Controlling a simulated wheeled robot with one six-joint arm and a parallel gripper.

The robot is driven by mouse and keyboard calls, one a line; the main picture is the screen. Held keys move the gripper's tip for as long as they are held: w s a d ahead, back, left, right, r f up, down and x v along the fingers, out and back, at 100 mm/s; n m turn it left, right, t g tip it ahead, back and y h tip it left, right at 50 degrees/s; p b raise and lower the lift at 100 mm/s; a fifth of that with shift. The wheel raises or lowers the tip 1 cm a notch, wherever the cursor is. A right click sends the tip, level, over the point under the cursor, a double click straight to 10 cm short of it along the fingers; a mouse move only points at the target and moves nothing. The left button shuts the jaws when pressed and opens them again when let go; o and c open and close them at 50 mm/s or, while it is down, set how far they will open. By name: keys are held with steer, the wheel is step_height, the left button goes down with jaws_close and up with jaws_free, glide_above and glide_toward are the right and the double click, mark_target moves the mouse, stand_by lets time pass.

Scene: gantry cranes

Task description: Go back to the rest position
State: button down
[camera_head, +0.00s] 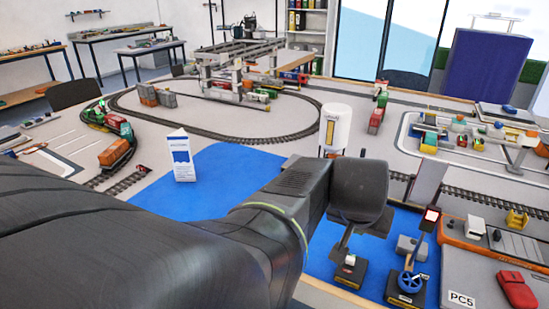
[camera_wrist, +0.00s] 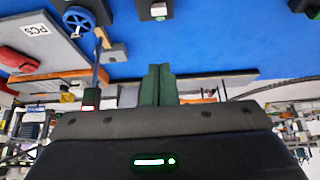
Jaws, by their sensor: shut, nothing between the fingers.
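My gripper (camera_wrist: 158,84) shows in the wrist view with its two dark green fingers pressed together and nothing between them. The wrist view looks upside down, with the blue mat (camera_wrist: 215,40) across its upper part. In the head view my dark arm reaches from the lower left to the centre right and ends above the blue mat (camera_head: 222,170). My fingers are mostly hidden there behind the wrist.
A blue-handled wheel device (camera_head: 409,283) and a small black-based block (camera_head: 349,270) stand below the wrist. A white carton (camera_head: 181,158) and a white cylinder (camera_head: 334,130) stand beyond the arm. A grey PC5 station (camera_head: 480,285) is at right. Train tracks (camera_head: 280,135) fill the back.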

steer(key=shift+a+r, duration=0.15)
steer(key=shift+r, duration=0.3)
steer(key=b+x, duration=0.2)
steer(key=x, duration=0.7)
steer(key=shift+w+f, duration=0.15)
steer(key=shift+f, duration=0.05)
